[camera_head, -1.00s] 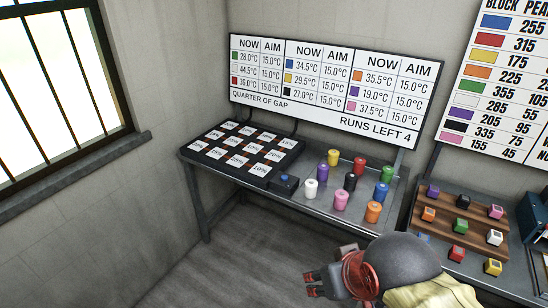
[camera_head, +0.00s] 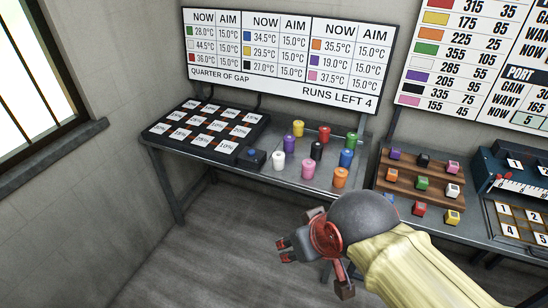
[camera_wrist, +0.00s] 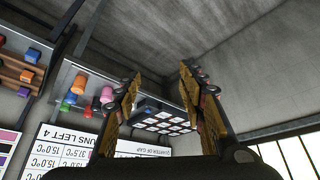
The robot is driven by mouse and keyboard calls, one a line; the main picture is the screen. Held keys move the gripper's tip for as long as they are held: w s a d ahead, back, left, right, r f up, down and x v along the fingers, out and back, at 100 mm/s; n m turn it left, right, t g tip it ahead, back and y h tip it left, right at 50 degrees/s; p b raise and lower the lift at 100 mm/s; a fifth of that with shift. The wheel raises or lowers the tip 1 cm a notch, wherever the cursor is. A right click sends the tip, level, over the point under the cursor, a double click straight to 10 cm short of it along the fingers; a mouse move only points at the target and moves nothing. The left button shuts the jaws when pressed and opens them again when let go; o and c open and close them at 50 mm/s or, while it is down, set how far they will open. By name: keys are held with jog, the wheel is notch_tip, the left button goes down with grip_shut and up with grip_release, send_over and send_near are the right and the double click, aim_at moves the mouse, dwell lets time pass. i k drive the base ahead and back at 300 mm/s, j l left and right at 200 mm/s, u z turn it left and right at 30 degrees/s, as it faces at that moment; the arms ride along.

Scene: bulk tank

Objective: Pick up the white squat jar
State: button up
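The white squat jar (camera_head: 278,161) stands upright on the grey metal bench, at the left front of a group of coloured jars. A pink jar (camera_head: 308,169) stands to its right, with a gap between them. My gripper (camera_head: 285,250) is in front of the bench, apart from the white jar and lower in the head view. In the wrist view, my gripper (camera_wrist: 160,76) has its two fingers spread with nothing between them. That view is upside down; I cannot make out the white jar there, and the left finger covers part of the jar group.
Yellow, purple, black, red, green, blue and orange jars crowd behind and right. A wooden rack (camera_head: 410,185) of blocks stands further right. Floor before the bench is clear.

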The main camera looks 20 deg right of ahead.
aim_at(279, 158)
jog(key=i+j+z, duration=0.15)
jog(key=i+j, duration=0.3)
jog(key=i+j+z, duration=0.15)
jog(key=i+j, duration=0.25)
jog(key=i+j+z, duration=0.15)
jog(key=i+j, duration=0.25)
jog(key=j, duration=0.2)
